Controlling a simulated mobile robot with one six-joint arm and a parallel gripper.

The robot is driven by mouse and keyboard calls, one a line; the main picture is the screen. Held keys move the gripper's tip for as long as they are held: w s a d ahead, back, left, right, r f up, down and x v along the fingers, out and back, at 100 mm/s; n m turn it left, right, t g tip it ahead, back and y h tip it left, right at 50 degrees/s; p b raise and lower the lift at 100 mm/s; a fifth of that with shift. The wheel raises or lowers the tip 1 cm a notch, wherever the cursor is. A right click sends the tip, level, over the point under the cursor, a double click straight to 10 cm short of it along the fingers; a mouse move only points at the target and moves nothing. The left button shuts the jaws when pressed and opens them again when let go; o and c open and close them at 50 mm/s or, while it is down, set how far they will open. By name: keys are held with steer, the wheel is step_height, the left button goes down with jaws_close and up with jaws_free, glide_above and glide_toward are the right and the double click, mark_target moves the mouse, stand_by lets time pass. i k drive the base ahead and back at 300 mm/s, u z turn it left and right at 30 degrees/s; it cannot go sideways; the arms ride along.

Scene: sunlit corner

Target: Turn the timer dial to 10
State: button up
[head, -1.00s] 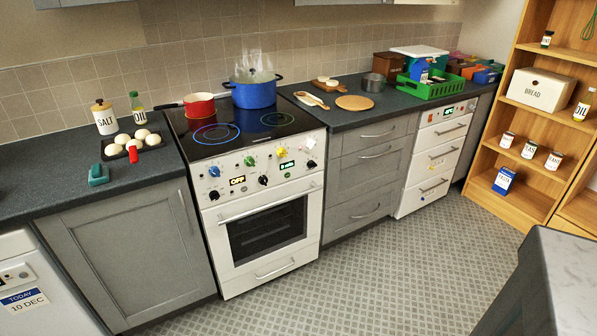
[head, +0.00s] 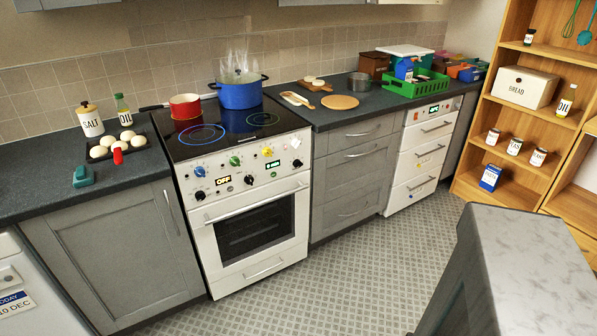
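The white cooker (head: 250,205) stands at centre left with a sloped front panel of several dials. A blue dial (head: 199,171), a green dial (head: 234,160) and a yellow dial (head: 266,152) sit along its upper row. Black dials sit lower, at the left (head: 200,195), middle (head: 249,180) and right (head: 297,163). A dark display (head: 222,181) reads OFF. A green-lit display (head: 272,164) appears to read 0 min, beside the middle and right black dials. I cannot tell which dial is the timer's, and the dial markings are too small to read. My gripper is not in view.
A steaming blue pot (head: 239,92) and a red pan (head: 185,106) stand on the hob. A grey-topped counter (head: 530,250) juts in at the lower right. Patterned floor (head: 330,270) is clear in front of the cooker. A wooden shelf unit (head: 490,165) stands at the right.

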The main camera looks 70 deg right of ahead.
mark_target(297, 163)
steer(key=u, duration=0.1)
steer(key=k, duration=1.65)
steer(key=z, duration=0.7)
steer(key=i, duration=1)
